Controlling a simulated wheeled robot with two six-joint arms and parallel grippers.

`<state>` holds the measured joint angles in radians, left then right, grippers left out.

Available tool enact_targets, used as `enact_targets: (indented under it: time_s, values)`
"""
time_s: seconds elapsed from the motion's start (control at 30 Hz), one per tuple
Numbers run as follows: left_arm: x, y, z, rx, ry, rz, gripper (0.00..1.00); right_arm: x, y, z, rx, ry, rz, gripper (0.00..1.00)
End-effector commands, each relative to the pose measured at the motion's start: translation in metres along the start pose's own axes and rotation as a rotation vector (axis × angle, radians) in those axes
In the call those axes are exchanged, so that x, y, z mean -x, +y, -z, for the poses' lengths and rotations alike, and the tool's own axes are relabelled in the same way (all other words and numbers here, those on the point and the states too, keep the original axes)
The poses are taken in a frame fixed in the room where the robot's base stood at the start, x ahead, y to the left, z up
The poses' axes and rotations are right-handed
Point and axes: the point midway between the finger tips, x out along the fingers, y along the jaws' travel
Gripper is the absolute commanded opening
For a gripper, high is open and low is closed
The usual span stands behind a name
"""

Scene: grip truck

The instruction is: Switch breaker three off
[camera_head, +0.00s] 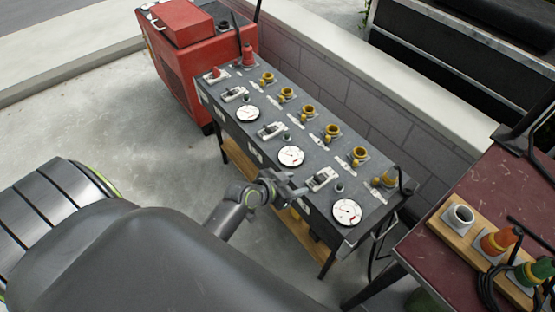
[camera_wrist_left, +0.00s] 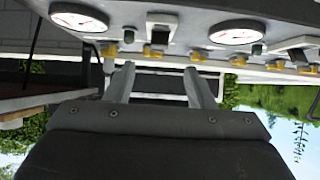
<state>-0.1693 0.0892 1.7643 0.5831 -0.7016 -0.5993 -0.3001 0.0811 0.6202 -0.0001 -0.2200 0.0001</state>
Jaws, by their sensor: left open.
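A grey panel table (camera_head: 262,150) carries a row of breakers with levers. The third breaker (camera_head: 321,178) is the nearest white-plated one on the right, between the middle and right gauges. My left gripper (camera_head: 296,186) is open and empty at the panel's near edge, just left of this breaker. In the left wrist view, which looks upside down, the breaker (camera_wrist_left: 160,28) shows beyond the open fingers (camera_wrist_left: 160,72), roughly centred between them and apart from them. Its lever position is too small to tell. The other breakers (camera_head: 272,130) (camera_head: 233,94) lie farther left. My right gripper is not in view.
Round gauges (camera_head: 291,156) (camera_head: 346,211) and a row of yellow sockets (camera_head: 332,132) share the panel top. A red generator (camera_head: 185,60) stands at the far left end. A dark red table (camera_head: 450,262) with coloured connectors (camera_head: 499,240) stands at the right. A low wall runs behind.

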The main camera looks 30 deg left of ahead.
Motion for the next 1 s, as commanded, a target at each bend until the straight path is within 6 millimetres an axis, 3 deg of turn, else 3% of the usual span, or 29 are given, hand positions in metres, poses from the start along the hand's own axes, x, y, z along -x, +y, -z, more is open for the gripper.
enact_targets:
  time_s: [0.2, 0.4, 1.0]
  values:
    - [0.040, 0.000, -0.001, -0.001, -0.001, 0.001, 0.49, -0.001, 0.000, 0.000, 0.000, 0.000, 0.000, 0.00]
    - [0.062, 0.000, 0.000, -0.001, 0.000, 0.001, 0.49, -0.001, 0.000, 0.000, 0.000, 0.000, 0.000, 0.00]
    - [0.068, 0.000, 0.000, 0.000, 0.000, 0.000, 0.49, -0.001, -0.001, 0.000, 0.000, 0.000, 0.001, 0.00]
